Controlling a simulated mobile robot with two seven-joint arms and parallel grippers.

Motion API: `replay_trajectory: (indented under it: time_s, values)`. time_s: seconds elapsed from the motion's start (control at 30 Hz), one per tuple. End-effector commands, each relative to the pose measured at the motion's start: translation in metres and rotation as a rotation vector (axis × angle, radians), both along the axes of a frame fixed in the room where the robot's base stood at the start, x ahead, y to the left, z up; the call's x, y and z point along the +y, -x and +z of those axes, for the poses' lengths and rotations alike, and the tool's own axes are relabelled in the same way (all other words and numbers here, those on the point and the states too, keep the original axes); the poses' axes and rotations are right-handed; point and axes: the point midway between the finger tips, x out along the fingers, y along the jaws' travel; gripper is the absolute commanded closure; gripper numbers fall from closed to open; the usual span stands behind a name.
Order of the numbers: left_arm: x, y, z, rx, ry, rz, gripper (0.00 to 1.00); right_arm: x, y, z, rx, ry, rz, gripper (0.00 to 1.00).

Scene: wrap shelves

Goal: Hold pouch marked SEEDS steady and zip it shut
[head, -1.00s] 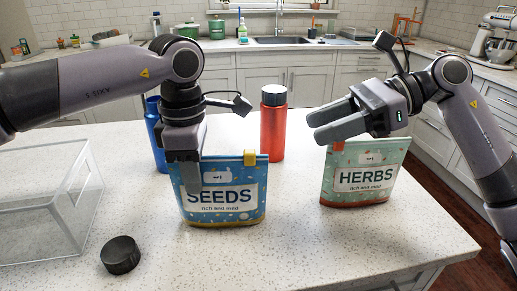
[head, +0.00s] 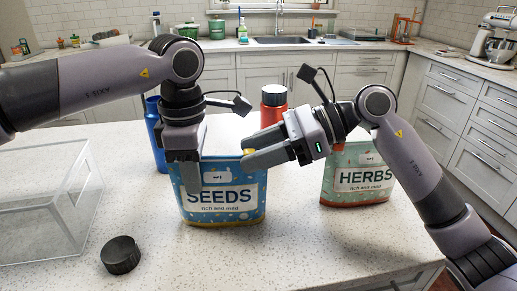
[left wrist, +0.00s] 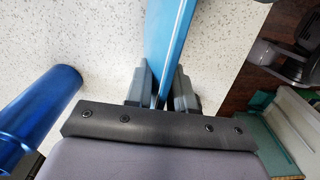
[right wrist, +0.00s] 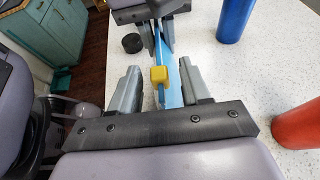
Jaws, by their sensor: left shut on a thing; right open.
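The blue pouch marked SEEDS (head: 222,205) stands upright on the counter. My left gripper (head: 190,175) is shut on its top edge at the left side; the left wrist view shows the blue pouch (left wrist: 170,40) between the fingers (left wrist: 162,88). The pouch's yellow zip slider (right wrist: 159,75) sits at the right end of the top edge, and is partly hidden in the head view by my right gripper (head: 246,152). My right gripper is open, and in the right wrist view its fingers (right wrist: 160,88) stand either side of the slider, with gaps visible.
The green HERBS pouch (head: 357,180) stands to the right. A red bottle (head: 274,98) and a blue bottle (head: 154,130) stand behind. A black lid (head: 120,254) and a clear box (head: 45,215) are at the left. The front counter is clear.

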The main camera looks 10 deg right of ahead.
Motion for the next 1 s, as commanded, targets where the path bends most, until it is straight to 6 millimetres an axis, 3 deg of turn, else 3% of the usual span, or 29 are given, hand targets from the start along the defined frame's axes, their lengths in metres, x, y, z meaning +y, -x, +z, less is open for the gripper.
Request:
replay_trajectory:
  time_s: [0.13, 0.27, 0.3, 0.47, 0.73, 1.0]
  values:
    - [0.0, 0.0, 0.0, 0.0, 0.001, 0.0, 1.0, 0.0, 0.0, 0.0, 0.001, 0.0, 0.0, 0.53]
    - [0.0, 0.0, 0.0, 0.0, 0.001, 0.0, 1.0, 0.0, 0.0, 0.0, 0.001, 0.0, 0.0, 0.95]
    - [0.0, 0.0, 0.0, 0.0, 0.001, 0.0, 1.0, 0.0, 0.0, 0.0, 0.001, 0.0, 0.0, 1.0]
    - [0.0, 0.0, 0.0, 0.0, 0.0, -0.001, 1.0, 0.002, 0.0, 0.0, 0.0, 0.0, 0.001, 1.0]
    - [0.0, 0.0, 0.0, 0.0, 0.0, -0.002, 1.0, 0.037, -0.004, 0.0, 0.0, 0.0, 0.0, 1.0]
    - [0.0, 0.0, 0.0, 0.001, 0.0, -0.002, 1.0, 0.041, -0.005, 0.0, 0.0, -0.001, -0.001, 1.0]
